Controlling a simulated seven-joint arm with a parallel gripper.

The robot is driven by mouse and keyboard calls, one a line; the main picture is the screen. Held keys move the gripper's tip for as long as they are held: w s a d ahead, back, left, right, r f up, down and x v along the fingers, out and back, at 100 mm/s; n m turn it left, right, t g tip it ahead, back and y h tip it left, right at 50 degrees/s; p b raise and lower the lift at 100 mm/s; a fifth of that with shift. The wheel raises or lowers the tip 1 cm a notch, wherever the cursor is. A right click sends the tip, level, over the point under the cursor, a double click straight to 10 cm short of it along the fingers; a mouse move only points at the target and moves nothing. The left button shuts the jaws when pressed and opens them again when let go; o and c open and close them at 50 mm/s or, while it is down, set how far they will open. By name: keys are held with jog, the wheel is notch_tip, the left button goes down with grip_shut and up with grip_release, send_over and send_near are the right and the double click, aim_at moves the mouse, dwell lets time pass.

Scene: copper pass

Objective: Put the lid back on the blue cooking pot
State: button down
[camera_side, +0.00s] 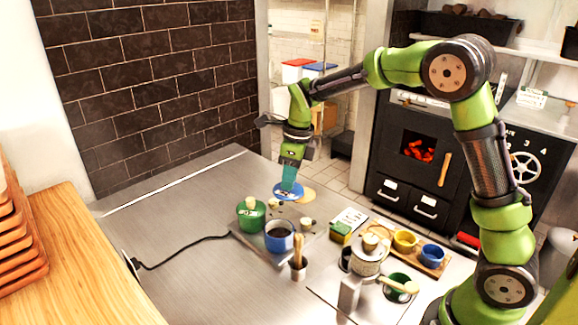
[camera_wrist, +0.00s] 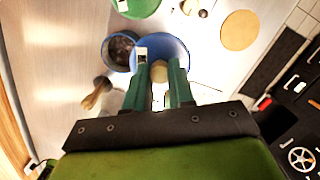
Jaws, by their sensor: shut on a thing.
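My gripper (camera_side: 290,181) is shut on the knob of the blue lid (camera_side: 288,193) and holds it up, roughly level. In the wrist view my gripper's fingers (camera_wrist: 159,66) stand either side of the pale knob (camera_wrist: 158,73), with the blue lid (camera_wrist: 172,46) beyond them. The blue cooking pot (camera_side: 279,246) stands uncovered on the hob, with dark contents. In the side view the lid appears above and behind it. In the wrist view the pot (camera_wrist: 105,50) shows left of the lid, which overlaps its right edge. The exact height gap is unclear.
A lidded green pot (camera_side: 251,222) stands left of the blue pot. A utensil holder (camera_side: 298,270) with wooden handles stands in front. A round tan board (camera_side: 305,196) lies behind. To the right are a sponge (camera_side: 341,232) and a tray of cups (camera_side: 431,268). The left counter is mostly clear.

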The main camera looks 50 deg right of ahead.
jog(key=s+a+n, duration=0.2)
jog(key=s+a, duration=0.1)
jog(key=a, duration=0.3)
jog(key=shift+g, duration=0.3)
jog(key=shift+w+a+f, duration=0.15)
jog(key=shift+f, duration=2.6)
jog(key=shift+f, duration=0.15)
jog(key=shift+c, duration=2.1)
grip_release()
notch_tip(320, 180, up, 7)
